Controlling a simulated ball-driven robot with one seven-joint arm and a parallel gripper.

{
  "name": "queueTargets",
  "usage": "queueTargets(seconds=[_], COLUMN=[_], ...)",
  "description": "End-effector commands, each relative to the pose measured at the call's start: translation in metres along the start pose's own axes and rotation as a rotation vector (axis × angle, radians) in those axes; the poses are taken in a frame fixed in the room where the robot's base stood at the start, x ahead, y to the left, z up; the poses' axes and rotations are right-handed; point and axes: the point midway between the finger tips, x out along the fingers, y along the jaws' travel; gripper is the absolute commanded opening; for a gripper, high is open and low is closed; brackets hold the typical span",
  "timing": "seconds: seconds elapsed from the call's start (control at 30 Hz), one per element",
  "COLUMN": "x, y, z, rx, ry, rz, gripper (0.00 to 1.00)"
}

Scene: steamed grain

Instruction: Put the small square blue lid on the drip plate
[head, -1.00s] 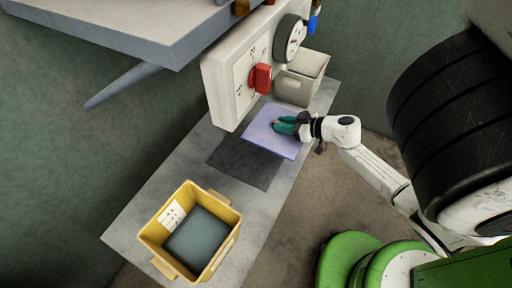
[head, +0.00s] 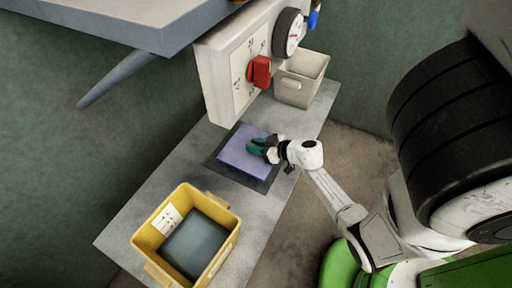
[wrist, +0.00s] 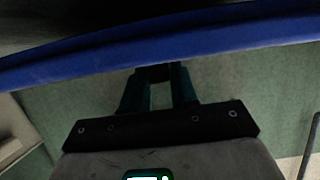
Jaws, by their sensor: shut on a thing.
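The small square blue lid (head: 240,155) looks lavender in the head view and lies over the dark square drip plate (head: 262,186). Dark margins of the plate show around the lid, widest along its lower edge. I cannot tell whether the lid touches the plate or hovers just above it. My gripper (head: 257,147) is shut on the lid near its right edge. In the wrist view the lid is a blue band (wrist: 200,42) across the top, with my gripper's fingers (wrist: 160,75) reaching it. The plate's middle is hidden under the lid.
A yellow crate (head: 222,250) holding a dark grey-blue block (head: 195,245) stands at the near end of the grey counter (head: 130,225). Behind the plate is a white panel (head: 222,85) with a red knob (head: 260,72). A beige bin (head: 292,90) stands at the far end.

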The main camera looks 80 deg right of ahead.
Motion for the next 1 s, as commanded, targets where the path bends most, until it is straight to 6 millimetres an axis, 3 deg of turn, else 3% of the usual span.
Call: queueTargets(seconds=[0.77,0.8,1.0], x=[0.004,0.004,0.004], y=[0.000,0.000,0.000], z=[0.011,0.011,0.011], rx=[0.000,0.000,0.000], ry=[0.000,-0.001,0.000], rz=[0.000,0.000,0.000], gripper=[0.00,0.30,0.49])
